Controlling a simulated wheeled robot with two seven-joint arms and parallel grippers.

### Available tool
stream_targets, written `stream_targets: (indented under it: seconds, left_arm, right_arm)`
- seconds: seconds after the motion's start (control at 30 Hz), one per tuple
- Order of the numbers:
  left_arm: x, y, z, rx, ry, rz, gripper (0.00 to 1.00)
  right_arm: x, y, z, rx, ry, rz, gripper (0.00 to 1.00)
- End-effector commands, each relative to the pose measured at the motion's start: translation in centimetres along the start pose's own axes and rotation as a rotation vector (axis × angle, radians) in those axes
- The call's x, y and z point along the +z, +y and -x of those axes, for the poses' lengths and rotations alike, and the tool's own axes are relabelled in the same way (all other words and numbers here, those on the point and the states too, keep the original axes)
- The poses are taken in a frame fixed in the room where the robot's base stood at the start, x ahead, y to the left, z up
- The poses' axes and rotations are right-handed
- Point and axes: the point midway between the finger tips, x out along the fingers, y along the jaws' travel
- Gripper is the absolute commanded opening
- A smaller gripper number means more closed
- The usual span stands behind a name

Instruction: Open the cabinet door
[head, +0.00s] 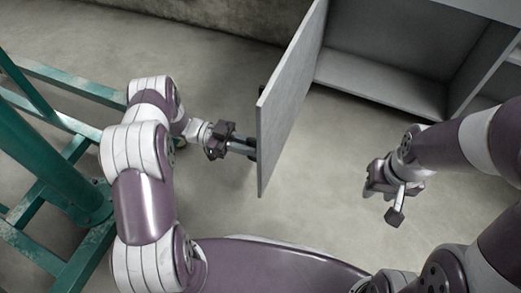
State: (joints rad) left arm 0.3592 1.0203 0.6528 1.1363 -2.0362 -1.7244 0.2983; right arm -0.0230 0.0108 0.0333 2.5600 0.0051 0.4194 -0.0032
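The cabinet door (290,95) stands swung wide open, pointing out toward me, left of the grey cabinet (380,92), whose inside shows empty. My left gripper (248,150) is at the left face of the door, near its outer edge. Its fingertips reach the door's edge and are partly hidden behind it, so whether they grip anything does not show. My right gripper (381,190) hangs in front of the cabinet, right of the door and apart from it. Its fingers look spread, with nothing between them.
A green metal frame (45,165) stands on the floor at the left, close to my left arm. The concrete floor (310,205) is clear between the door and my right gripper.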

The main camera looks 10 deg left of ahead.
Motion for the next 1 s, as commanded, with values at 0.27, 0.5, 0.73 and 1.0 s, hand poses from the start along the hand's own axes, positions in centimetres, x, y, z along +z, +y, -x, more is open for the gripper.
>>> stream_targets:
  seconds: [0.27, 0.5, 0.73, 1.0]
  left_arm:
    - [0.1, 0.1, 0.4, 0.002, 0.001, 0.004, 0.00]
    - [0.1, 0.0, 0.3, 0.002, 0.001, 0.003, 0.30]
    - [0.0, 0.0, 0.4, 0.001, 0.000, 0.001, 0.30]
    - [-0.3, -0.1, 3.3, -0.004, 0.000, 0.000, 0.30]
  right_arm:
    - [0.0, 0.0, -0.1, 0.000, 0.000, 0.000, 0.38]
    - [0.0, 0.0, -0.1, 0.000, 0.000, 0.000, 0.38]
    - [0.0, 0.0, 0.0, 0.000, 0.000, 0.000, 0.38]
    - [-0.1, 0.0, 1.1, 0.000, 0.000, 0.000, 0.38]
